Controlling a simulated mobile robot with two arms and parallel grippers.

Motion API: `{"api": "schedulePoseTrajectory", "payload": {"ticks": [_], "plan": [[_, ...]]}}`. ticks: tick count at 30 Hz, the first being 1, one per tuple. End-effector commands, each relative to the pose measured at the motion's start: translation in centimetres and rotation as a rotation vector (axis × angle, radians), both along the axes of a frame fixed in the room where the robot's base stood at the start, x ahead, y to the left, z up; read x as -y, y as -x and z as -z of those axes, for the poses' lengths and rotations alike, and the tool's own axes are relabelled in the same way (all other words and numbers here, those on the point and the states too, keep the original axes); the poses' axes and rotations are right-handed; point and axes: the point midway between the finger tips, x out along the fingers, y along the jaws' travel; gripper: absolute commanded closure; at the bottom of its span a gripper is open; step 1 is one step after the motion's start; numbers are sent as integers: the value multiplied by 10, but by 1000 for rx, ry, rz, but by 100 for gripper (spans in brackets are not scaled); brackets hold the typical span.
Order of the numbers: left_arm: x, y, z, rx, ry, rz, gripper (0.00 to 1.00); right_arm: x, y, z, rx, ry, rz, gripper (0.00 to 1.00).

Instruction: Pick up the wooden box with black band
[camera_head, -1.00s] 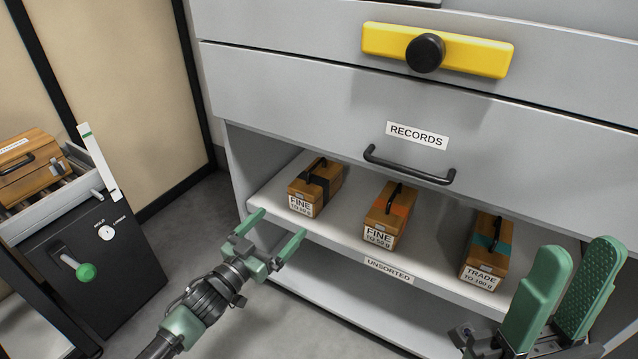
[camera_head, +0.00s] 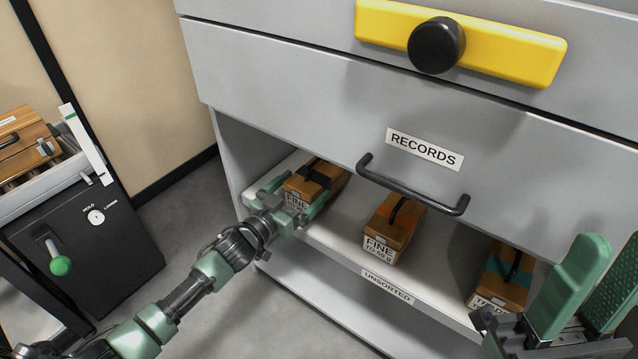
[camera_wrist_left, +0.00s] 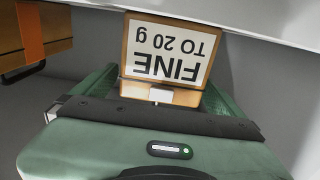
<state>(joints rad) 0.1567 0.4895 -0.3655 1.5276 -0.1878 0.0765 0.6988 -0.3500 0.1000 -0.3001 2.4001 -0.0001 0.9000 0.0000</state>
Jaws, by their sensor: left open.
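The wooden box with black band (camera_head: 318,181) stands at the left end of the white shelf, with a black handle on top and a label on its front. My left gripper (camera_head: 293,196) is open, its green fingers on either side of the box's front end. In the left wrist view the box (camera_wrist_left: 166,95) sits between the fingers, its label reading "FINE TO 20 g" upside down. I cannot tell whether the fingers touch it. My right gripper (camera_head: 590,290) is at the lower right, its two green fingers apart and nothing seen between them.
A box with an orange band (camera_head: 393,228) stands to the right on the shelf (camera_head: 338,243), and a box with a teal band (camera_head: 505,275) farther right. The orange-banded box shows in the wrist view (camera_wrist_left: 45,35). A black drawer handle (camera_head: 412,190) juts out above.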

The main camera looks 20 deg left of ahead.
Motion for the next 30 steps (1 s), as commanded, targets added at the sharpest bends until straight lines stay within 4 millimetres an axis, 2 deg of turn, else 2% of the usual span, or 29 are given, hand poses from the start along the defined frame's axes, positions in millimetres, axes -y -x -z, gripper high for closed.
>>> {"api": "schedulePoseTrajectory", "payload": {"ticks": [5,9,18,20,28,30], "plan": [[8,-26,10,3,-1,-1,0,0,0,22,2,0,0,64],[14,-42,7,1,-1,-1,0,-1,-2,16,30,2,1,64],[16,-47,6,-1,0,-1,0,-1,-3,12,36,4,1,64],[16,-47,6,-1,0,-1,14,-1,-3,12,36,4,1,64],[16,-47,6,-1,0,-1,89,-1,-3,12,37,3,1,64],[16,-47,3,5,2,1,93,-1,-3,12,37,4,1,64]]}}
